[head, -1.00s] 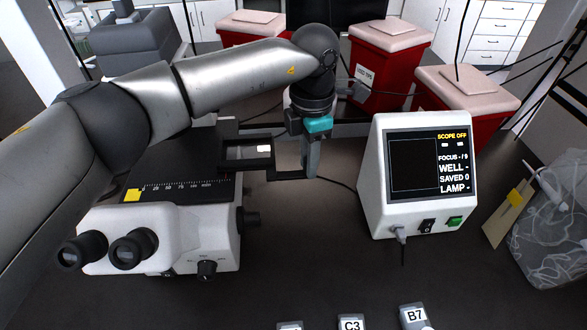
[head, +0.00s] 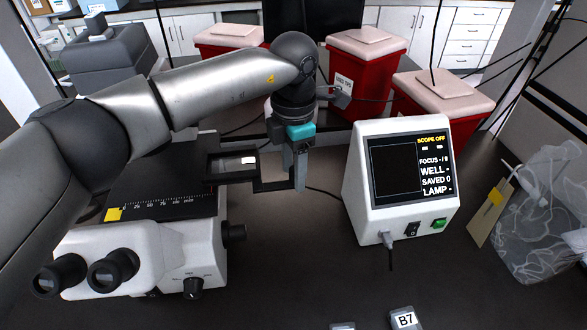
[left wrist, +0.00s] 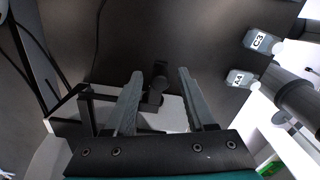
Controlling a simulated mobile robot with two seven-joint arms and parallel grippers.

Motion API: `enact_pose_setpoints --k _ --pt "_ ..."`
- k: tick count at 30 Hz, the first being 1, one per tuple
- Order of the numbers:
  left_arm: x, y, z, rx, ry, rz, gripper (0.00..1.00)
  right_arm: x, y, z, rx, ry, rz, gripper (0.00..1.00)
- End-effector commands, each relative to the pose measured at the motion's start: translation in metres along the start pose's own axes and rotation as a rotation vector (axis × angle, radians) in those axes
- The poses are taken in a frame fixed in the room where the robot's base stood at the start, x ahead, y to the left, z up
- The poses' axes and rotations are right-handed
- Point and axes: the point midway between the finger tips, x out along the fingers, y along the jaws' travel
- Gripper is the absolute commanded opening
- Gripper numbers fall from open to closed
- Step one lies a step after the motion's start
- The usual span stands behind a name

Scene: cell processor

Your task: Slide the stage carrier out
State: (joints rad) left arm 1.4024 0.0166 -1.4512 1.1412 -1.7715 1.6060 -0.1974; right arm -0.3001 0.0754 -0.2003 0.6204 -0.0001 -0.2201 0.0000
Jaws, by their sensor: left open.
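The microscope (head: 190,245) stands at the left with its dark stage (head: 150,185). The stage carrier (head: 208,178), a black frame with a pale window, sits at the stage's right side. A thin black bracket runs from it towards my left gripper (head: 299,180). My left gripper points down at the bracket's right end with its fingers apart. In the left wrist view, the open fingers (left wrist: 162,90) show, with the black frame (left wrist: 88,108) beside the left finger and a dark knob (left wrist: 157,88) beyond the gap. I cannot tell whether the bracket lies between the fingers. My right gripper is out of view.
A monitor box (head: 355,200) reading SCOPE OFF stands right of the gripper. Red bins (head: 360,80) stand behind. Labelled pieces, including B7 (head: 404,320), lie at the front. A clear bag (head: 545,230) is at the right. The front middle bench is mostly clear.

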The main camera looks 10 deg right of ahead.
Motion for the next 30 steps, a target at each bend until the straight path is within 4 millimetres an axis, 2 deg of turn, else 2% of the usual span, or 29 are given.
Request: enact_pose_setpoints --k 5,12,18,24,30 --pt "-0.028 0.001 0.0 0.001 -0.002 0.006 0.55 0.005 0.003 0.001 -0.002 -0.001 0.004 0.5" --pt "-0.087 0.001 0.001 -0.001 -0.003 0.006 0.55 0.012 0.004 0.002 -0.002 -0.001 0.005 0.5" --pt "-0.127 0.0 0.001 0.0 -0.002 0.004 0.55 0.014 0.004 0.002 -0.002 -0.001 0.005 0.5" --pt "-0.146 0.0 0.0 0.0 0.0 0.002 0.55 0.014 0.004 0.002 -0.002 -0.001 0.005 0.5" --pt "-0.149 0.0 0.0 0.001 0.0 0.001 0.55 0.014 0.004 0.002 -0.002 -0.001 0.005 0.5"
